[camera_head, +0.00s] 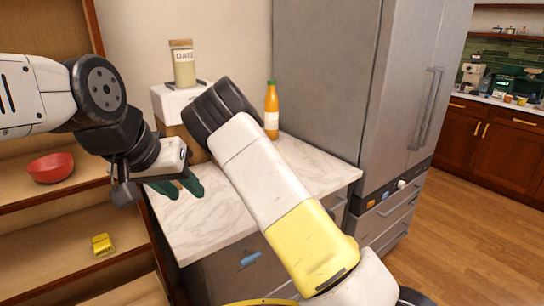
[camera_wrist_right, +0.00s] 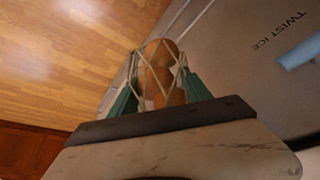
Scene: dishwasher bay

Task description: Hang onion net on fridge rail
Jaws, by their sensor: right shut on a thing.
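The onion net (camera_wrist_right: 160,75) shows in the right wrist view as brown onions inside pale cords. It sits between the teal fingers of my right gripper (camera_wrist_right: 158,92), which is shut on it; the grip point is partly hidden. In the head view the right gripper and the net are out of sight. My left gripper (camera_head: 177,186) has teal fingers apart and empty, over the left part of the marble counter. The grey fridge (camera_head: 325,75) stands at centre right, with long vertical handles (camera_head: 428,108). I cannot clearly make out a separate rail.
An orange bottle (camera_head: 271,112) stands on the counter (camera_head: 315,168), near a white box (camera_head: 178,103) bearing an oats jar (camera_head: 183,66). Shelves at left hold a red bowl (camera_head: 51,168) and yellow packet (camera_head: 102,244). Wood floor (camera_head: 462,220) is clear at right.

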